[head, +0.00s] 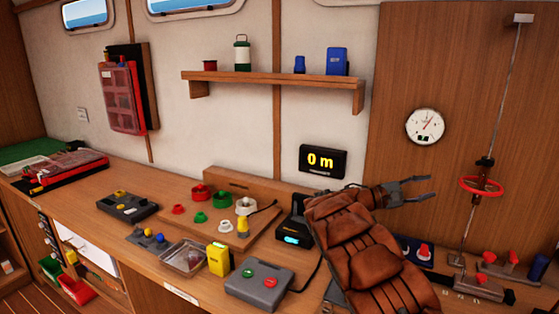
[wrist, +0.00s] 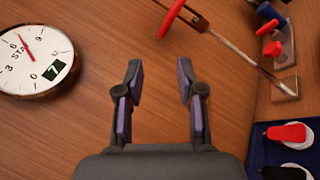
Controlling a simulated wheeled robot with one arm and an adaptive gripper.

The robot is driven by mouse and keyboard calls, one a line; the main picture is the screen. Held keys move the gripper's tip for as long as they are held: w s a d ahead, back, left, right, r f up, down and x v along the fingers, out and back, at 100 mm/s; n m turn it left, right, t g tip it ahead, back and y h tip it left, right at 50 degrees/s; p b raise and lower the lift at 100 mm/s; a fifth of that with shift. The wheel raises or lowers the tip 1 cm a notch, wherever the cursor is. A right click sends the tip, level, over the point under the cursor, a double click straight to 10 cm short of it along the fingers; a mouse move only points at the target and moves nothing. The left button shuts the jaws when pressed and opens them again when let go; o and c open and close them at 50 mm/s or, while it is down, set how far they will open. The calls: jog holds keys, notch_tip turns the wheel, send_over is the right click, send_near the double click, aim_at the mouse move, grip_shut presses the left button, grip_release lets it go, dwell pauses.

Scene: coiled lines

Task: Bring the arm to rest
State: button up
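My gripper (head: 432,187) is at the end of my brown padded arm in the head view, reaching right above the bench in front of the wooden panel. In the wrist view my gripper (wrist: 158,82) has its two fingers spread apart with nothing between them. Only bare wood panel shows behind the gap. The fingers touch nothing that I can see. My arm hides part of the bench below it.
A round white gauge (head: 425,126) hangs on the panel above my gripper. A red ring (head: 481,189) on a slanted metal rod (head: 497,130) stands to its right. A wooden shelf (head: 270,82) is on the wall. The bench (head: 85,192) holds several coloured devices.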

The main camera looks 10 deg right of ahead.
jog(key=s+a+f+m+g+y, duration=0.15)
jog(key=s+a+y, duration=0.25)
jog(key=s, duration=0.7)
jog(key=s+a+m+y, duration=0.3)
jog(key=s+y, duration=0.1)
jog(key=s, duration=0.7)
jog(key=s+a+f+t+y, duration=0.1)
jog(key=s+a+f+y, duration=0.3)
jog(key=a, duration=0.6)
jog(key=s+a+f+t+y+p, duration=0.1)
jog(key=s+a+f+y, duration=0.2)
jog(key=s+a, duration=0.6)
jog(key=s+a+f+t+y, duration=0.1)
jog(key=s+a+f+y, duration=0.3)
jog(key=a, duration=0.8)
jog(key=s+y, duration=0.1)
jog(key=s, duration=0.1)
jog(key=shift+s+f, duration=0.3)
jog(key=shift+f, duration=0.05)
jog(key=shift+n+t, duration=0.25)
jog(key=shift+a, duration=0.1)
